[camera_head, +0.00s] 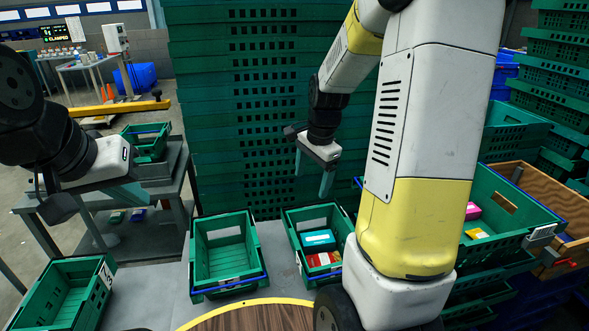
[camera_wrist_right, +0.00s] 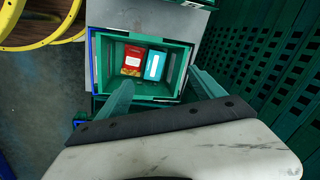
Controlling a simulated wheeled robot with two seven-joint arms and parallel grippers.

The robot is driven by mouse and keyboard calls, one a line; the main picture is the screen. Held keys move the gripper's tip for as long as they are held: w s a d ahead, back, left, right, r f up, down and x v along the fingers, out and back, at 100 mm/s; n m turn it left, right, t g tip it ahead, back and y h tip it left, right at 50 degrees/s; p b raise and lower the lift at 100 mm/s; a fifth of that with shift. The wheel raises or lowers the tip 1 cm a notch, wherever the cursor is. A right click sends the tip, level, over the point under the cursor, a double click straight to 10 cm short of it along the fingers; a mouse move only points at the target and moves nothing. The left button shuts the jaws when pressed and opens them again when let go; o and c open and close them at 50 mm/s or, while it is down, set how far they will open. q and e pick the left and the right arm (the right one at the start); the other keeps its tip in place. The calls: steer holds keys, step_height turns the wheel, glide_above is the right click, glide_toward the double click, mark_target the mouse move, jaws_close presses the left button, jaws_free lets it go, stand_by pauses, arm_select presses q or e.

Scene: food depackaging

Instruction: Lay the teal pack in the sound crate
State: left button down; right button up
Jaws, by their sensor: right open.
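The teal pack (camera_head: 318,239) lies in a green crate (camera_head: 290,222) beside a red pack (camera_head: 321,260). In the right wrist view, the teal pack (camera_wrist_right: 155,65) is right of the red pack (camera_wrist_right: 133,60). My right gripper (camera_head: 312,176) is open and empty above and behind this crate, its fingers apart near the crate's edge in the wrist view (camera_wrist_right: 162,82). An empty green crate (camera_head: 228,288) stands to the left; another (camera_head: 65,290) is at lower left. I cannot tell which is the sound crate. My left gripper (camera_head: 100,203) is at the left, away from the packs; its jaw gap is unclear.
A crate (camera_head: 505,238) at the right holds pink and yellow packs, partly behind my right arm. A tall stack of green crates (camera_head: 240,110) stands behind the table. A round wooden top with a yellow rim (camera_head: 250,318) is at the front. Grey table (camera_head: 150,285) shows between crates.

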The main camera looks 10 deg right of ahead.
steer(key=s+a+r+n+t, duration=0.2)
steer(key=s+a+r+n, duration=0.1)
steer(key=s+r+n, duration=0.4)
steer(key=s+a+r+n+t+y, duration=0.1)
steer(key=s+a+r+n, duration=0.3)
steer(key=s, duration=0.7)
step_height(320, 180, up, 3)
steer(key=n+t, duration=0.1)
steer(key=n, duration=0.1)
steer(key=shift+a+r+n, duration=0.15)
steer(key=shift+n, duration=0.25)
